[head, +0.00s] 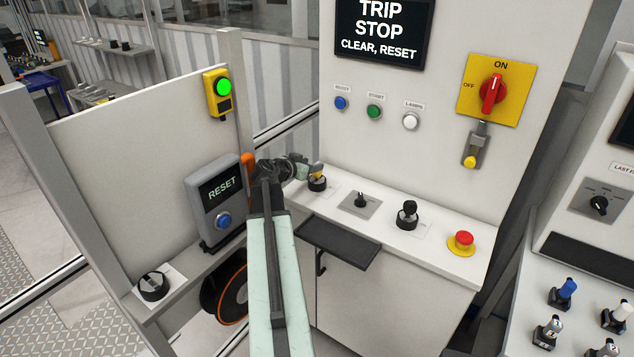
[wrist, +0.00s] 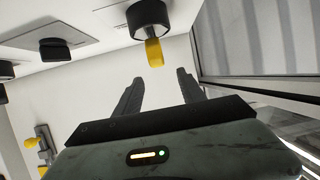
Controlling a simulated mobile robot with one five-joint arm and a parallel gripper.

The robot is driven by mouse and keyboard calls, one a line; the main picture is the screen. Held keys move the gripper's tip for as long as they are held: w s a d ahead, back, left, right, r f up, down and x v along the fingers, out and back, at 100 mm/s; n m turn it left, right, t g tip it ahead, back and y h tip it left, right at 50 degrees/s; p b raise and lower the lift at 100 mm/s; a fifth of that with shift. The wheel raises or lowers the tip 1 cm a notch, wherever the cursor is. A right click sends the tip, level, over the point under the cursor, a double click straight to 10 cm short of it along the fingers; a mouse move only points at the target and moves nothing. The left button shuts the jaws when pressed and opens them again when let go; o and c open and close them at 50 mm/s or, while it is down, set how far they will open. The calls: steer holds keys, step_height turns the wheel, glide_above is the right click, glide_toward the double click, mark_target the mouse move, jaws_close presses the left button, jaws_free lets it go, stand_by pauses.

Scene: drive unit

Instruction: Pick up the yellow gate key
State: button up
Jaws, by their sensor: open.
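A yellow key (head: 318,170) stands in a round black holder (head: 317,184) at the left end of the white console shelf. In the wrist view the yellow key (wrist: 153,52) and its black holder (wrist: 148,17) are at the top middle, just beyond my fingertips. My gripper (head: 305,172) is beside the key in the head view, partly overlapping it. In the wrist view my gripper (wrist: 158,82) is open, with nothing between its two dark fingers. The key lies roughly in line with the gap between them, apart from both fingers.
The shelf also bears a small switch plate (head: 361,202), a black knob (head: 407,214) and a red emergency button (head: 461,243). Another yellow piece (head: 470,161) hangs below the red rotary switch (head: 492,94). A grey RESET box (head: 220,200) stands left of my arm.

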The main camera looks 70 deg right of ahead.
step_height(320, 180, down, 3)
steer(key=shift+f+b, duration=0.15)
steer(key=shift+b, duration=0.65)
steer(key=shift+b+x, duration=0.3)
steer(key=shift+x, duration=0.85)
steer(key=shift+s+d, duration=0.1)
steer(key=shift+d, duration=0.1)
steer(key=b+x, duration=0.1)
steer(key=x, duration=0.3)
steer(key=shift+s+d+b, duration=0.1)
steer(key=shift+d+b, duration=0.3)
jaws_close()
